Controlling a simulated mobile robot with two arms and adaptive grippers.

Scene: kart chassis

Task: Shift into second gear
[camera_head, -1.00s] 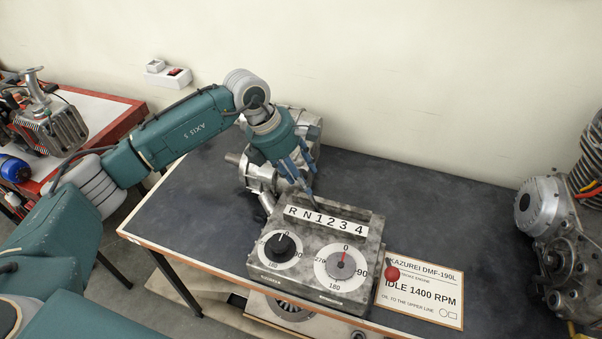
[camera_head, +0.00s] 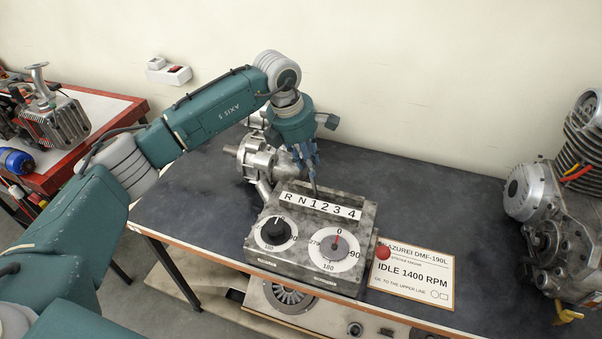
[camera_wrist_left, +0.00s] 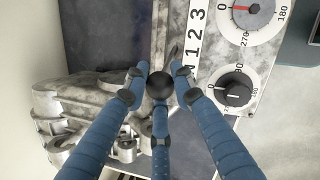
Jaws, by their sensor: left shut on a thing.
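The gear box (camera_head: 365,225) is a grey mottled block on the dark bench, with a white strip (camera_head: 319,206) marked R N 1 2 3 4. My left gripper (camera_head: 308,165) is above its back side, fingers pointing down. In the left wrist view, its blue fingers (camera_wrist_left: 160,90) close around the black ball knob (camera_wrist_left: 159,84). The thin lever (camera_head: 314,188) runs down behind the strip, around the 1 and 2 marks; its exact slot position is hidden. My right gripper is not in view.
The bench middle right is clear.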

